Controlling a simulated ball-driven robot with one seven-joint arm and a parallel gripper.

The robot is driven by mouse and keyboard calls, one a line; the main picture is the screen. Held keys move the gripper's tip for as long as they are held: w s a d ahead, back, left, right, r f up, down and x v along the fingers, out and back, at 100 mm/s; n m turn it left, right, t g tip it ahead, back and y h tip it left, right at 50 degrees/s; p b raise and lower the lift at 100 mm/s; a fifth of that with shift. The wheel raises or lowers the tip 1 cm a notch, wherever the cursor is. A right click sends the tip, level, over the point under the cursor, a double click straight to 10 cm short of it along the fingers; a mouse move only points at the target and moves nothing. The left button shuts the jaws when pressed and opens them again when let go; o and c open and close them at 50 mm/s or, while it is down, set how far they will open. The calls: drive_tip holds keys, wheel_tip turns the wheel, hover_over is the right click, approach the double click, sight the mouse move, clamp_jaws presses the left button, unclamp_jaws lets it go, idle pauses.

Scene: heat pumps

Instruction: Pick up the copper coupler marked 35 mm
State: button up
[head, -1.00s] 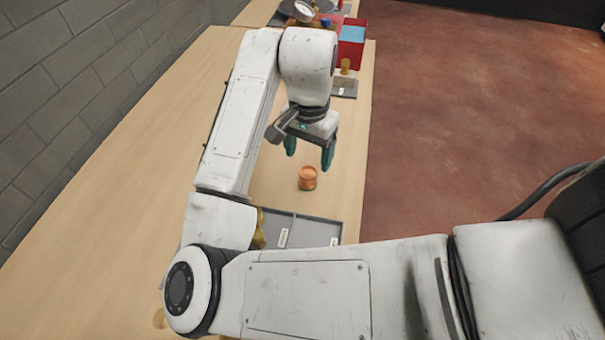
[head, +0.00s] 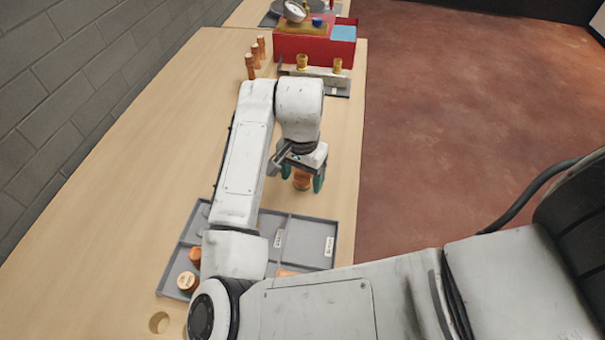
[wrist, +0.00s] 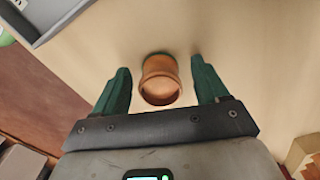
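A copper coupler (head: 301,180) stands upright on the wooden table, beyond the grey tray. No marking on it can be read. It also shows in the wrist view (wrist: 161,80), between the two green fingers. My gripper (head: 302,182) is lowered over it from above, with one finger on each side. In the wrist view my gripper (wrist: 162,88) is open, with a gap between each finger and the coupler. The gap is wider on the right.
A grey compartment tray (head: 302,217) with labels and copper pieces (head: 188,281) lies nearer. Farther back are upright copper pieces (head: 250,66), a grey rack with brass fittings (head: 322,72) and a red box (head: 307,43). The table's left side (head: 130,170) is mostly clear.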

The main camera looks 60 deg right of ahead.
drive_tip(key=c, duration=1)
drive_tip(key=shift+c, duration=0.3)
drive_tip(key=shift+r, duration=0.15)
